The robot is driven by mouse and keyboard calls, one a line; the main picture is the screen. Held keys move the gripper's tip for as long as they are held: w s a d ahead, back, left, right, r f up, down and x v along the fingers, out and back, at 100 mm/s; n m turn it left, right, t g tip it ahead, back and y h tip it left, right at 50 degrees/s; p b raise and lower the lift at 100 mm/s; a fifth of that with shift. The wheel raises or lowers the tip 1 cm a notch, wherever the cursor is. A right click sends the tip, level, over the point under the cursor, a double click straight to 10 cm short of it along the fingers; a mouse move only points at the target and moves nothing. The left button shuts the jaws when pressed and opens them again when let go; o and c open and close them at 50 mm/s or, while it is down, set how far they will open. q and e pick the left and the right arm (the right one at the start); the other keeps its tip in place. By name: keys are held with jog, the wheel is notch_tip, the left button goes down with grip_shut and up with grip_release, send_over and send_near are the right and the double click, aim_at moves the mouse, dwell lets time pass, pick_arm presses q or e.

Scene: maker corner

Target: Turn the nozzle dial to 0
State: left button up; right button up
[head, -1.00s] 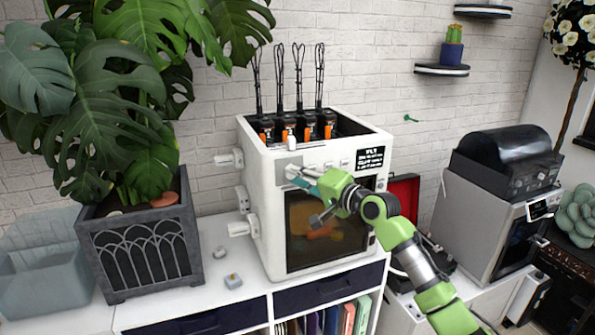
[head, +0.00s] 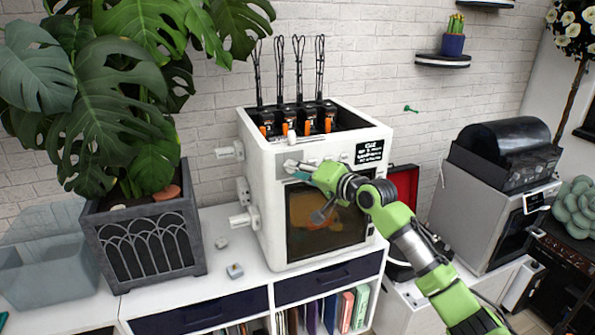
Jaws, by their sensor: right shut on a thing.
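The white printer (head: 262,215) stands on the cabinet, with a row of small controls along the top of its front panel. My right gripper (head: 290,167) is shut at the left part of this row, on what looks like the nozzle dial. The fingers cover the dial, so its pointer and marks are hidden. A small black display (head: 369,152) with white text sits at the right end of the panel. The text is too small to read surely. My left gripper is not in view.
A monstera in a grey planter (head: 150,250) stands left of the printer. White spool holders (head: 238,220) stick out from the printer's left side. A grey machine (head: 480,205) stands at right.

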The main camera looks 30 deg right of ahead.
jog(key=o, duration=1.1)
jog(key=v, duration=1.2)
jog(key=shift+a+f, duration=0.1)
